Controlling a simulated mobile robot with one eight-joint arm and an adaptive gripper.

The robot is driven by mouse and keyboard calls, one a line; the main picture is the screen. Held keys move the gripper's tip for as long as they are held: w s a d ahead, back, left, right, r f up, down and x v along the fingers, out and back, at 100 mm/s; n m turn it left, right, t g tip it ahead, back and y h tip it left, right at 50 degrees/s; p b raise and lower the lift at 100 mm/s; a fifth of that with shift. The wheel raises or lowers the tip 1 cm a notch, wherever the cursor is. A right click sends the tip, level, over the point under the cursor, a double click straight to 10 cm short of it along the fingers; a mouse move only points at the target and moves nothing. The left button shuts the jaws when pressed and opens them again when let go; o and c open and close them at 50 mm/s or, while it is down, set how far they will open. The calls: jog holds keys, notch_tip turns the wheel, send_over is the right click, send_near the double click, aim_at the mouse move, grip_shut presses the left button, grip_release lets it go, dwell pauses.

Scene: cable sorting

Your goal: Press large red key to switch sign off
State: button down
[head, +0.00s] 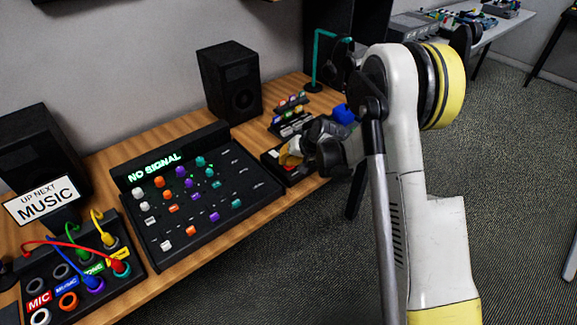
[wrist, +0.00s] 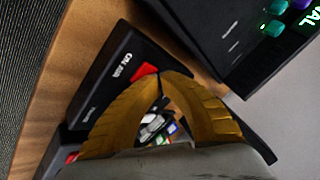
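A black box (wrist: 117,72) with white "ON AIR" lettering lies on the wooden desk in the wrist view. A red key (wrist: 144,71) on it shows just beyond my fingertips and is partly hidden by them. My gripper (wrist: 163,73) has yellow fingers that meet at the tips, with nothing seen between the tips. The tips are at or just over the red key; I cannot tell whether they touch it. In the head view my gripper (head: 289,156) is low over the black box (head: 272,159), hiding the key and most of the box.
A black panel (head: 245,190) with coloured knobs and a lit green "NO SIGNAL" display (head: 155,167) stands left of the box. A speaker (head: 230,82) stands behind. Small coloured items (head: 290,103) and a blue object (head: 344,113) are close to my gripper.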

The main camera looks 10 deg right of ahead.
jog(key=shift+r, duration=0.5)
jog(key=shift+r, duration=0.1)
jog(key=shift+r+p, duration=1.85)
jog(key=shift+r, duration=1.1)
